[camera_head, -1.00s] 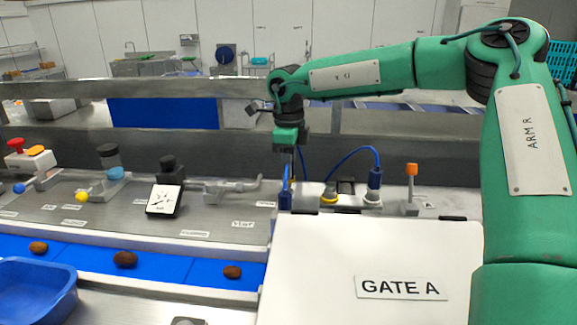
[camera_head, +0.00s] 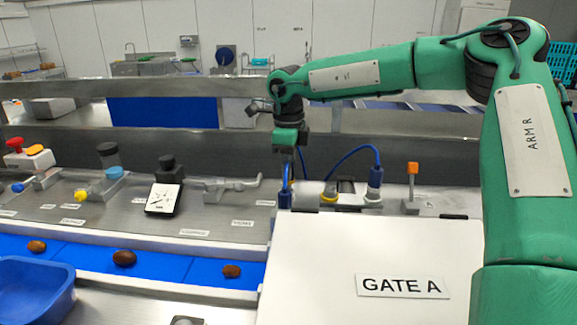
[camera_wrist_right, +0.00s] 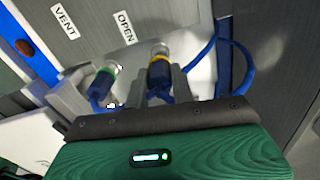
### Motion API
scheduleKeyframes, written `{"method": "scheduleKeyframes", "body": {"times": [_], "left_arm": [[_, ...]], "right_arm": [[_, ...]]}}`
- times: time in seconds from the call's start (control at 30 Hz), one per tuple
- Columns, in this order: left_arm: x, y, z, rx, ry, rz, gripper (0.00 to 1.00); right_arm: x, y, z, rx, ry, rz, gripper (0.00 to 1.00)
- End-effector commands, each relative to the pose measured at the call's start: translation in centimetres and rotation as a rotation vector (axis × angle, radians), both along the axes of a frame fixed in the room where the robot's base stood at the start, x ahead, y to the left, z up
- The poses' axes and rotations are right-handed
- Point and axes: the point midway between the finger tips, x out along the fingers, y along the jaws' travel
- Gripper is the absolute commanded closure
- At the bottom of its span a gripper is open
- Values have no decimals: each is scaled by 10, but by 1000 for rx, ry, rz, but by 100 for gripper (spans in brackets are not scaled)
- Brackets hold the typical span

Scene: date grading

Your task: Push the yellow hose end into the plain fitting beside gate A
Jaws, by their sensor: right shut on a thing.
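In the head view, a yellow-ringed part (camera_head: 329,197) is right of my gripper, and a pale fitting (camera_head: 373,195) with a blue plug (camera_head: 376,177) stands further right. I cannot tell which is the plain fitting. My left gripper is out of view.
The white GATE A panel (camera_head: 330,255) fills the front right. An orange-topped post (camera_head: 412,180) stands behind it. A blue belt (camera_head: 185,267) with brown dates runs at the front left, near a blue bin (camera_head: 35,290). A dial (camera_head: 163,198) stands on the metal deck. A rail runs behind.

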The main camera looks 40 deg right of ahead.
Motion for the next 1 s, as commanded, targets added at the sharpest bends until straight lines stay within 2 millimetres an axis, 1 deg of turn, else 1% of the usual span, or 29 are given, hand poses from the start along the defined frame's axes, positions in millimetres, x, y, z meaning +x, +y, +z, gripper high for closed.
{"method": "scheduleKeyframes", "body": {"times": [1.0], "left_arm": [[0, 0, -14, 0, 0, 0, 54]], "right_arm": [[0, 0, -15, -1, -1, 0, 100]]}}
